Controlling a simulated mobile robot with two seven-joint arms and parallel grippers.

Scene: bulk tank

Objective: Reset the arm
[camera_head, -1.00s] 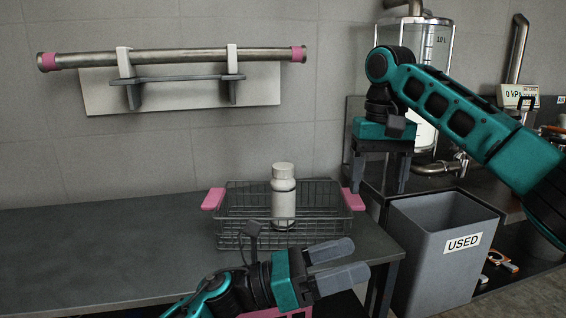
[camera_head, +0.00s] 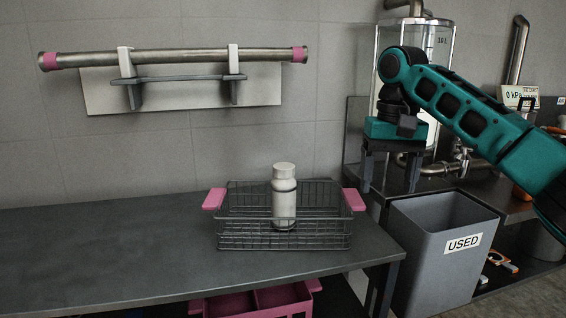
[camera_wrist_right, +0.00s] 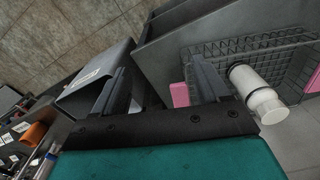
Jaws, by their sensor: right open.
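My right arm (camera_head: 470,120) comes in from the right, and its gripper (camera_head: 388,188) points down above the area between the wire basket and the grey bin. The right gripper is open, with nothing between its two dark fingers; they also show in the right wrist view (camera_wrist_right: 160,85). A white bottle (camera_head: 284,198) stands upright in the wire basket (camera_head: 330,238) on the bench; it also shows in the right wrist view (camera_wrist_right: 255,95). My left gripper is out of view.
The grey bin labelled USED (camera_head: 430,262) stands right of the bench (camera_head: 120,245). A metal pipe (camera_head: 180,56) rests on a wall rack. A clear tank (camera_head: 440,45) stands behind my right arm. A pink crate (camera_head: 255,300) sits under the bench. The bench's left half is clear.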

